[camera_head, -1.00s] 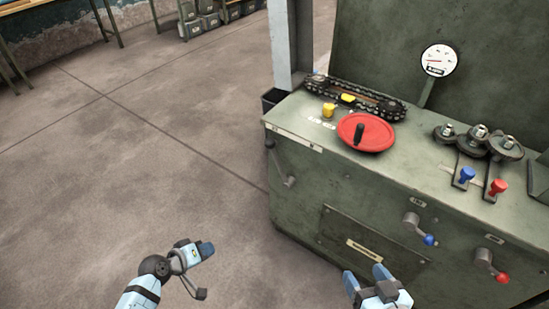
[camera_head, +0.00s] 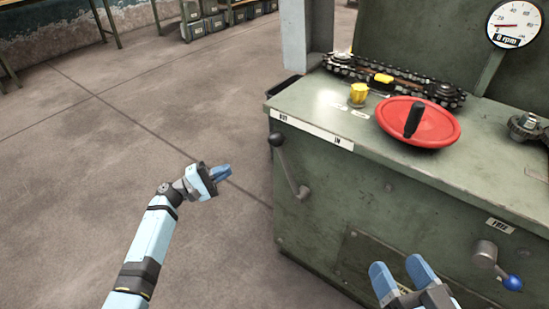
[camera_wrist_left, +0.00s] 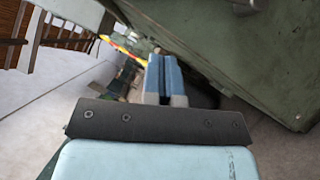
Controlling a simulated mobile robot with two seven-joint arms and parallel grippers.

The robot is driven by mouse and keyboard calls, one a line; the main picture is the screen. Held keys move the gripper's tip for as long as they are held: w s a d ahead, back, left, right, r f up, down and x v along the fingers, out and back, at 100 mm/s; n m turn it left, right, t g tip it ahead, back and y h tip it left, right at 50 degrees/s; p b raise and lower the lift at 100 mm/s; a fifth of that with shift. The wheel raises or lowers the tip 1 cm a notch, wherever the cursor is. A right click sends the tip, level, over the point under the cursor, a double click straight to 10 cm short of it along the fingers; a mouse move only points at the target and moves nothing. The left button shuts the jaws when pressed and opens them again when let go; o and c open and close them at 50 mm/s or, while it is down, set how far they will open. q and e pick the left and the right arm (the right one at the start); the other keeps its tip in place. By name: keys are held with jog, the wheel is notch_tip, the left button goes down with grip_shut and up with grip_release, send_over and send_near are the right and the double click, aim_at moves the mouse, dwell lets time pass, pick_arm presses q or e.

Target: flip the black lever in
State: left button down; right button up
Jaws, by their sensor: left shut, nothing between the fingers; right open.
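The black lever (camera_head: 286,166) is on the front of the green cabinet near its left corner. Its black knob is up and leans left, below the OUT end of a white label strip (camera_head: 312,130) marked OUT and IN. My left gripper (camera_head: 222,173) is shut and empty, left of the lever and apart from it, over the floor. In the left wrist view its fingers (camera_wrist_left: 165,80) are together beside the cabinet. My right gripper (camera_head: 399,275) is open and empty in front of the cabinet's lower front.
The green cabinet (camera_head: 340,210) carries a red disc (camera_head: 425,127) with a black handle, a yellow knob (camera_head: 358,94) and a chain (camera_head: 390,77). A blue-tipped crank (camera_head: 497,268) sticks out at the right. A gauge (camera_head: 515,23) stands behind. The floor left is clear.

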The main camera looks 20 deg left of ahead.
aim_at(289, 167)
pick_arm(q)
jog(key=shift+w+a+r, duration=0.1)
jog(key=shift+w+r, duration=0.05)
jog(key=shift+w, duration=0.05)
jog(key=s+d+r+b+x, duration=0.1)
jog(key=s+b+x, duration=0.1)
jog(key=x, duration=1)
jog(key=shift+d+r+b, duration=0.25)
jog(key=shift+d+b, duration=0.25)
jog(key=shift+d, duration=0.05)
pick_arm(e)
notch_tip(289, 167, down, 3)
jog(key=shift+w+r+n+g, duration=0.1)
jog(key=shift+w+n+g, duration=0.05)
jog(key=shift+n+g, duration=0.25)
jog(key=shift+f, duration=0.25)
